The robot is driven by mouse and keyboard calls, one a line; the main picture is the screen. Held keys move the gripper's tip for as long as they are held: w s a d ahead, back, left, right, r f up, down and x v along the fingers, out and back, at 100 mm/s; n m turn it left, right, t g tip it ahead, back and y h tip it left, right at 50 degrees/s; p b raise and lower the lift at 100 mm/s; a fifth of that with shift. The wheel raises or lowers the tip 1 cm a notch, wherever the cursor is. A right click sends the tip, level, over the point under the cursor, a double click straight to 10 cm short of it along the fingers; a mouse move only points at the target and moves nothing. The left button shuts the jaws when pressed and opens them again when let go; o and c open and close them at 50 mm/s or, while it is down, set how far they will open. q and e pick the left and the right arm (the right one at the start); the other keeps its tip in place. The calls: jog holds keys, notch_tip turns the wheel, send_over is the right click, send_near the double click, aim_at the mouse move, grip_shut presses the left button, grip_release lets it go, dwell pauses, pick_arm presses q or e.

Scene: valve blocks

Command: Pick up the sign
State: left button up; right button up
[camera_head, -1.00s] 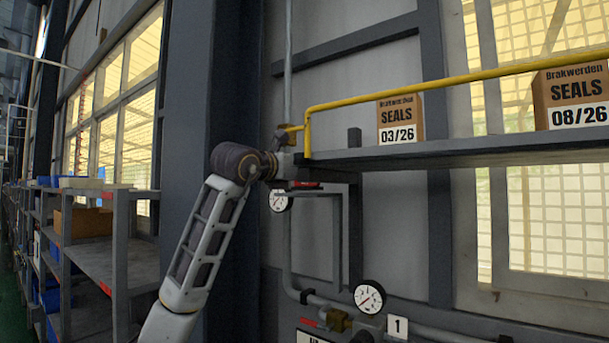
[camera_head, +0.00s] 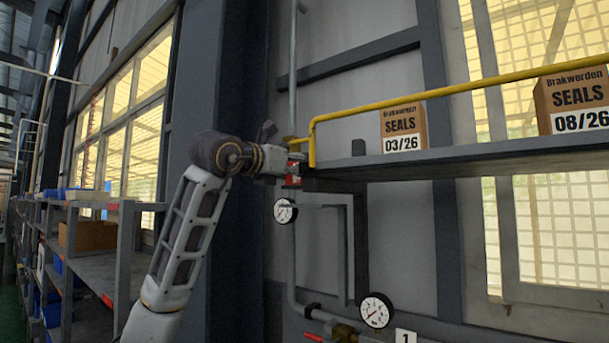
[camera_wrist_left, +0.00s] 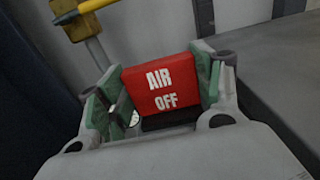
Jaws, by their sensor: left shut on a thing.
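The sign (camera_wrist_left: 163,85) is a red block with white "AIR OFF" lettering. In the left wrist view my left gripper (camera_wrist_left: 160,92) has its green-padded fingers on either side of the sign and is shut on it. In the head view the sign shows as a small red patch (camera_head: 293,181) at my left gripper (camera_head: 290,168), by the left end of the grey shelf (camera_head: 450,162). I cannot tell whether the sign still touches anything beneath it. My right gripper is in neither view.
A yellow rail (camera_head: 450,92) runs above the shelf. Boxes marked SEALS 03/26 (camera_head: 403,126) and 08/26 (camera_head: 573,98) stand on it. A gauge (camera_head: 285,211) hangs just below my left gripper, and another gauge (camera_head: 376,310) sits lower. A storage rack (camera_head: 95,265) stands at left.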

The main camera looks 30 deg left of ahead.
pick_arm(q)
jog(key=s+a+b, duration=0.1)
jog(key=s+b, duration=0.1)
jog(key=s, duration=1)
jog(key=shift+s+a, duration=0.15)
jog(key=shift+a, duration=0.2)
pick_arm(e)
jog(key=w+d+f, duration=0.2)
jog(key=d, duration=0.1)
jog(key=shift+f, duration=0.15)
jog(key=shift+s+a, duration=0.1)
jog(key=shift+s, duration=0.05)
